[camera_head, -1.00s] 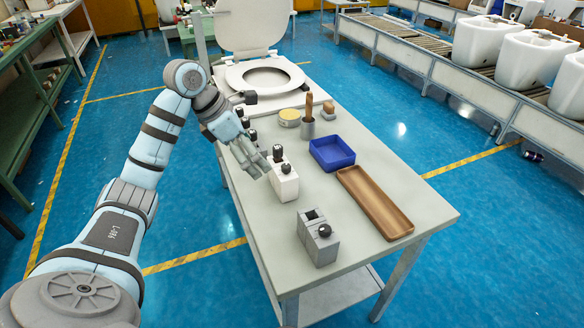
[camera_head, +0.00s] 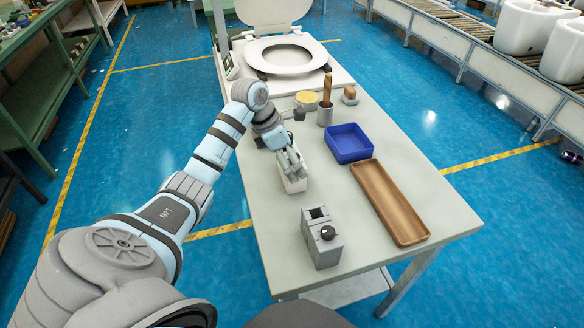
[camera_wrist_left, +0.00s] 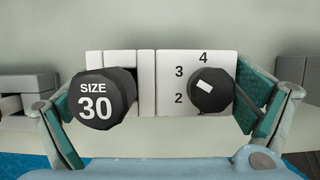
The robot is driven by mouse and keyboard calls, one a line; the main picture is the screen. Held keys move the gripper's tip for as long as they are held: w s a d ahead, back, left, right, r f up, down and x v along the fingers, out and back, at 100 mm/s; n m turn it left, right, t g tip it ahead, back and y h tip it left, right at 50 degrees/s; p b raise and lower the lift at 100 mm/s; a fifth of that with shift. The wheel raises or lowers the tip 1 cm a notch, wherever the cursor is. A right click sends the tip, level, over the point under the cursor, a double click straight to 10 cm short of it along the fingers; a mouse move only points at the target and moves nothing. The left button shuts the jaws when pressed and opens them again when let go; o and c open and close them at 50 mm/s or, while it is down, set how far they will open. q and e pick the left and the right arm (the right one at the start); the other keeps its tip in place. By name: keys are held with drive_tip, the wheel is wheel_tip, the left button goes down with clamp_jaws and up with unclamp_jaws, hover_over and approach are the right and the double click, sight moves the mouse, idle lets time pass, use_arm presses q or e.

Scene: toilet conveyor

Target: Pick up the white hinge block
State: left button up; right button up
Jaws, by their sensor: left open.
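The white hinge block (camera_head: 294,185) stands on the grey table, largely covered by my left gripper (camera_head: 291,165) in the head view. In the left wrist view the white block (camera_wrist_left: 168,72) shows a black "SIZE 30" knob (camera_wrist_left: 97,100) and a black dial (camera_wrist_left: 210,92) beside the numbers 2, 3 and 4. My left gripper (camera_wrist_left: 155,98) is open, with one teal-padded finger to each side of the block. The left finger is partly hidden by the size knob. I cannot tell whether either finger touches the block. My right gripper is not in view.
A grey block with a black knob (camera_head: 321,240) stands nearer. A blue bin (camera_head: 348,143), a wooden tray (camera_head: 390,203), a holder with a wooden-handled tool (camera_head: 326,105) and a yellow-topped tin (camera_head: 306,101) are on the table. A toilet seat (camera_head: 286,56) stands behind.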

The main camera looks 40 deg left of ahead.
use_arm(q)
drive_tip(key=shift+d+f, duration=0.1)
drive_tip(key=shift+f, duration=0.25)
drive_tip(key=shift+r, duration=0.1)
drive_tip(key=c, duration=1.1)
drive_tip(key=shift+o, duration=0.2)
